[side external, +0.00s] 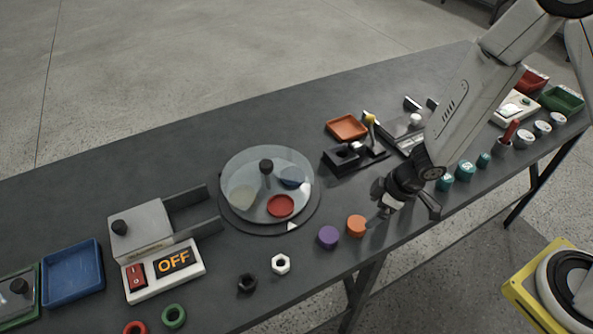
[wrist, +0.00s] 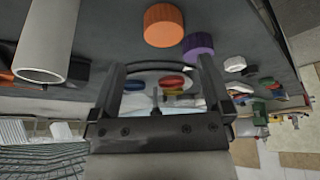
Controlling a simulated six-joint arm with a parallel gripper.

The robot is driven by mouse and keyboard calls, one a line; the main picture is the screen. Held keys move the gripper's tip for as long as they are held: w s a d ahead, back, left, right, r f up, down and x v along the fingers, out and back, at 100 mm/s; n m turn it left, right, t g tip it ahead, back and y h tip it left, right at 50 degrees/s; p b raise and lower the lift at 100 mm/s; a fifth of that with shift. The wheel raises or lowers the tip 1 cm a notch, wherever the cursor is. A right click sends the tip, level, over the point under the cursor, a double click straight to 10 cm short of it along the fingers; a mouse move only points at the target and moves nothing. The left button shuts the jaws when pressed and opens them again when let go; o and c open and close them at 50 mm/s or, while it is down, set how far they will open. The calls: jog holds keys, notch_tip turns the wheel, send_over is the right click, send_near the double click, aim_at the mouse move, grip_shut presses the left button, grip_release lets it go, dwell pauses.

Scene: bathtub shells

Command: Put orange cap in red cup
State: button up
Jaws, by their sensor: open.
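The orange cap (side external: 356,225) stands on the dark table near its front edge, beside a purple cap (side external: 328,237). In the wrist view the orange cap (wrist: 163,27) shows beyond my fingers, apart from them. My gripper (side external: 410,208) is open and empty, to the right of the orange cap in the side view; its two spread fingers also show in the wrist view (wrist: 160,72). A round red dish (side external: 280,205), which looks like the red cup, sits at the front of the round turntable (side external: 228,211). Nothing shows inside it.
White (side external: 281,263) and black nuts (side external: 247,282) lie in front. Teal caps (side external: 465,170) stand right of my gripper. A black lever fixture (side external: 352,156) stands behind.

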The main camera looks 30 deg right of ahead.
aim_at(358, 223)
jog(key=shift+w+a+f, duration=0.15)
jog(key=shift+f, duration=0.35)
jog(key=shift+f, duration=0.1)
jog(key=shift+x, duration=2.55)
jog(key=shift+a, duration=0.15)
jog(key=c, duration=1.3)
jog(key=shift+o, duration=0.2)
jog(key=shift+r, duration=0.2)
notch_tip(358, 223, up, 18)
jog(key=shift+f, duration=0.1)
